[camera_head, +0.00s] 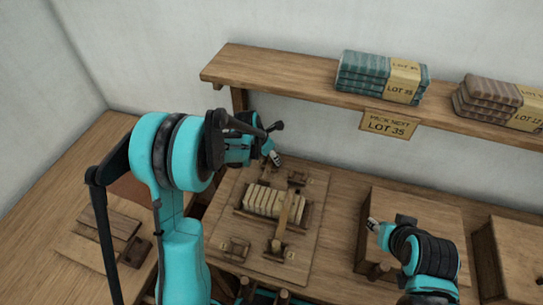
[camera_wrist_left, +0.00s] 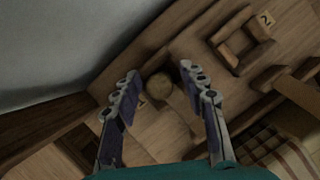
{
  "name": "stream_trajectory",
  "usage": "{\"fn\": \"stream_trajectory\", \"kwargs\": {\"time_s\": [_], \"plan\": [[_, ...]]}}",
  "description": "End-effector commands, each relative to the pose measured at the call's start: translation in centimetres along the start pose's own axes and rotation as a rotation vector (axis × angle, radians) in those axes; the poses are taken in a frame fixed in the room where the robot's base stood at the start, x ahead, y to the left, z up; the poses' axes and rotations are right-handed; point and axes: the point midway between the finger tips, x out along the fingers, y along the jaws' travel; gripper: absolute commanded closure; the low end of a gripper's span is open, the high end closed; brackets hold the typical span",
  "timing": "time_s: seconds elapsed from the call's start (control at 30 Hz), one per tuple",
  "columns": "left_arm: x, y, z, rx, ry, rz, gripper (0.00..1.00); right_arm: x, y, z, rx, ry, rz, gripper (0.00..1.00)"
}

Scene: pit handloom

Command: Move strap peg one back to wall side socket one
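My left gripper (camera_head: 276,160) is over the wall-side edge of the wooden board (camera_head: 305,240). In the left wrist view its two fingers (camera_wrist_left: 160,76) are spread apart. A round wooden peg end (camera_wrist_left: 160,88) shows between the fingertips, with a gap on each side. Whether it sits in a socket is hard to tell. A square wooden socket (camera_wrist_left: 240,42) with a label 2 lies beside it.
A shelf (camera_head: 300,85) with cloth bundles (camera_head: 380,75) runs along the wall above. The wooden box (camera_head: 425,205) stands to the right of the board. Flat wooden pieces (camera_head: 110,225) lie at left. Another low socket (camera_head: 235,249) is at the board's near edge.

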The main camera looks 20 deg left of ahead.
Motion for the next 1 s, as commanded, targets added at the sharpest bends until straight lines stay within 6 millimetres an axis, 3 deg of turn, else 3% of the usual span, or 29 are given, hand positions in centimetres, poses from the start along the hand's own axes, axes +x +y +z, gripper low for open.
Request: {"fn": "stream_trajectory", "kwargs": {"time_s": [0.23,0.6,0.77,0.87,1.0], "plan": [[-0.4,0.0,0.2,0.000,0.000,0.000,0.58,-0.3,0.0,-0.2,0.000,0.000,0.000,0.60],[-6.5,0.0,0.2,-0.001,0.000,0.000,0.58,-2.4,0.0,-1.7,0.000,0.000,0.000,0.60],[-8.1,-0.1,0.1,0.022,-0.001,0.003,0.58,-2.7,0.0,-1.9,0.000,0.000,0.000,0.60],[-9.7,-0.8,-0.1,0.135,-0.004,0.018,0.58,-2.6,0.0,-1.9,0.000,0.000,0.000,0.60],[-13.6,-2.8,-0.9,0.469,-0.001,0.065,0.58,-2.6,0.0,-1.9,0.000,0.000,0.000,0.60]]}}
